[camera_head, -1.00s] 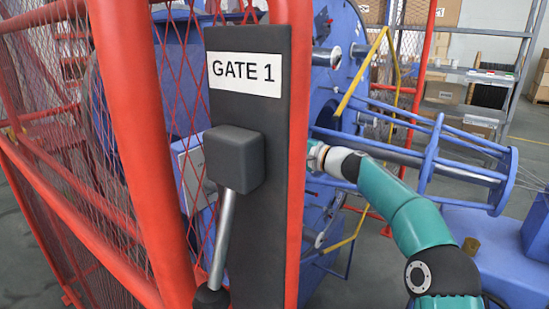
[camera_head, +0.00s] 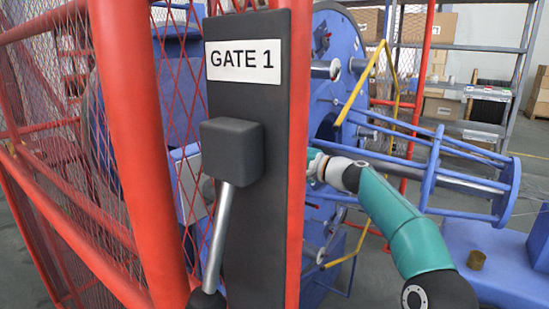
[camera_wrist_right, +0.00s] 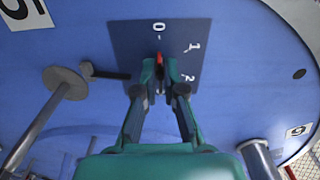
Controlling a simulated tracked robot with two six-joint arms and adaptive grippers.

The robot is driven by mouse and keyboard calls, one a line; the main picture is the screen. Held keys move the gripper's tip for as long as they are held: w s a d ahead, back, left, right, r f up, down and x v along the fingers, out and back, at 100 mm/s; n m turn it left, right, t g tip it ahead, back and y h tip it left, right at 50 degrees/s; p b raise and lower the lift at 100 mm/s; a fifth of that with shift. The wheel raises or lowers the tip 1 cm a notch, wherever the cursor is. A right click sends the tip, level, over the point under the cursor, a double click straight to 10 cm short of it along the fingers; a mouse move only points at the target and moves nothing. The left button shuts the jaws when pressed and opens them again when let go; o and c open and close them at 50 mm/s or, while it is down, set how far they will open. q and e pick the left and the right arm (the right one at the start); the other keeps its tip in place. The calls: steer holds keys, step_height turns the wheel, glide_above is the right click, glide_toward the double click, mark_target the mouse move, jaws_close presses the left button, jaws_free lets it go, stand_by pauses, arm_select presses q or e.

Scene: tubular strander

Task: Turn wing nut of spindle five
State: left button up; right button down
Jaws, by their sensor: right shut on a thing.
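In the right wrist view my right gripper (camera_wrist_right: 160,75) is shut at the middle of a dark square plate (camera_wrist_right: 128,40) marked 0, 1 and 2. The fingers cover most of what they hold, which seems to be the wing nut; its shape cannot be made out. A small red pointer (camera_wrist_right: 159,56) shows just beyond the fingertips and points toward 0. The plate is on a blue disc (camera_wrist_right: 232,65) with a label 5 (camera_wrist_right: 22,12) at the upper left. In the head view the right gripper is hidden behind the gate post. My left gripper is not in view.
A red mesh gate (camera_head: 137,130) with a GATE 1 panel (camera_head: 240,95) and lever (camera_head: 217,240) stands close in front. My right arm passes to its right. A rod with a round flange (camera_wrist_right: 65,83) and a dark bar lie left of the plate in the wrist view.

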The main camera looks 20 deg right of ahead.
steer(key=c, duration=1.3)
jaws_free()
steer(key=shift+s+a+f, duration=0.1)
steer(key=shift+f, duration=0.25)
steer(key=shift+r, duration=0.1)
steer(key=shift+r, duration=0.1)
steer(key=v, duration=1.2)
steer(key=shift+f, duration=0.2)
